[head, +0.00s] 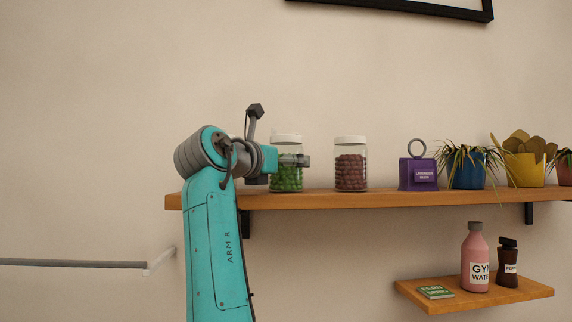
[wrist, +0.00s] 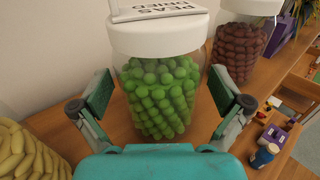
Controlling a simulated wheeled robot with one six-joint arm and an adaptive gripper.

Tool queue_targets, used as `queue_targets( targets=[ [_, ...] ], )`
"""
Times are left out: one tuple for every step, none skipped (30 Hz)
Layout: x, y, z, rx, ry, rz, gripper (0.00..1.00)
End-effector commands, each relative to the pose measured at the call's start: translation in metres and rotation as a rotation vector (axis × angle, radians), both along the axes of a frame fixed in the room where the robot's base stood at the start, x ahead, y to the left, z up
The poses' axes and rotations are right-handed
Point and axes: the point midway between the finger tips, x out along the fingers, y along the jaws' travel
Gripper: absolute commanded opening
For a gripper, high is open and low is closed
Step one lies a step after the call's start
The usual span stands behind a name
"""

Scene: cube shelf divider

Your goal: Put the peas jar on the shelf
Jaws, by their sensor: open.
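The peas jar (head: 287,177) is a clear jar of green peas with a white lid. It stands upright on the wooden shelf (head: 400,197) near its left end. In the wrist view the peas jar (wrist: 160,95) fills the middle, with a tag reading "PEAS DRIED" on its lid. My gripper (head: 300,160) is at the jar. In the wrist view my gripper (wrist: 162,100) is open, with one finger on each side of the jar and a gap visible on both sides. The arm hides part of the shelf's left end in the head view.
A jar of dark red beans (head: 351,165) stands right of the peas. A purple box (head: 418,172) and potted plants (head: 468,166) stand farther right. A jar of yellow contents (wrist: 30,150) is close on the left. A lower shelf (head: 475,295) holds bottles.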

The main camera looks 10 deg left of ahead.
Motion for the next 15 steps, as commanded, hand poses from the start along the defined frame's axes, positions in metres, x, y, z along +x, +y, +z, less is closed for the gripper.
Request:
queue_targets(
  targets=[
    [-0.008,0.004,0.0,0.002,-0.001,0.003,1.0],
    [-0.013,0.007,0.0,0.001,0.0,0.003,1.0],
    [-0.02,0.009,0.0,0.001,-0.003,0.004,1.0],
    [-0.026,0.011,0.0,0.001,-0.002,0.003,1.0],
    [-0.031,0.014,0.0,0.001,-0.002,0.003,1.0],
    [-0.039,0.017,0.0,0.001,-0.001,0.004,1.0],
    [-0.045,0.019,0.0,0.001,-0.001,0.004,1.0],
    [-0.051,0.021,0.0,0.001,-0.002,0.003,1.0],
    [-0.058,0.024,0.0,0.002,-0.001,0.003,1.0],
    [-0.064,0.027,0.0,0.001,-0.002,0.004,1.0],
    [-0.069,0.028,0.0,0.001,-0.001,0.004,1.0],
    [-0.075,0.03,0.0,0.001,-0.001,0.003,1.0],
    [-0.079,0.032,0.0,0.001,-0.001,0.003,1.0],
    [-0.083,0.034,0.0,0.001,0.0,0.003,1.0],
    [-0.088,0.036,-0.001,0.0,0.0,0.002,1.0]
  ],
)
